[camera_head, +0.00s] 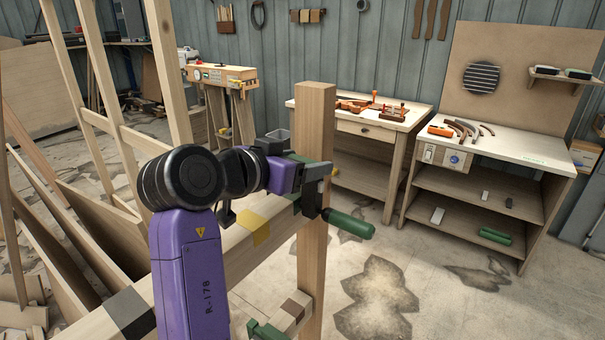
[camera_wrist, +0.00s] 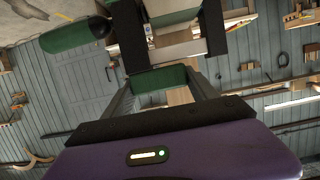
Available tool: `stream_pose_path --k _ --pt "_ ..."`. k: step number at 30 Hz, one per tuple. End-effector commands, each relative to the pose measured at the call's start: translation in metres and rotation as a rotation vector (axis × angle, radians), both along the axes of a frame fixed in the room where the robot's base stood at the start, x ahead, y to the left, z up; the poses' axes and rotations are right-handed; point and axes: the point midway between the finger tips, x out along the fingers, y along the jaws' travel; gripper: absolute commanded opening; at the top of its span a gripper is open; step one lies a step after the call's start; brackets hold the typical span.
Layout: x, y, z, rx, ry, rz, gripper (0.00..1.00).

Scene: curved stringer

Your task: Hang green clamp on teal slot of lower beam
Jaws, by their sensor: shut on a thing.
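My gripper (camera_head: 297,165) is shut on a green clamp with dark jaws and a green handle (camera_head: 350,222). The clamp is at the upper beam, by the upright post; I cannot tell whether it touches the beam. In the wrist view, the clamp's green bar (camera_wrist: 160,78) sits between my gripper's fingers (camera_wrist: 163,92), with the handle at upper left. The lower beam (camera_head: 306,316) shows only in part, bottom centre of the head view, with a brown patch (camera_head: 294,307). Another green clamp part (camera_head: 266,331) is beside it. No teal slot can be made out; my arm hides part of the frame.
The upper beam (camera_head: 225,253) carries a yellow patch (camera_head: 258,229) and a dark patch (camera_head: 131,313). The upright post (camera_head: 316,120) stands close to my gripper. Wooden frames and boards lean at left. Two workbenches (camera_head: 375,128) (camera_head: 500,152) stand behind at right, with open floor before them.

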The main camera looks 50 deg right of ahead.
Motion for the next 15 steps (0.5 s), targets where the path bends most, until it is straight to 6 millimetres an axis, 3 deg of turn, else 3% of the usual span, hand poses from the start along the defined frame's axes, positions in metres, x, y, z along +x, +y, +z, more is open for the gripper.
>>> stream_pose_path --k 6,15 --pt "0.000 0.000 -0.023 -0.003 0.001 0.000 0.15" --pt "0.000 0.000 -0.026 -0.003 0.000 0.000 0.15"
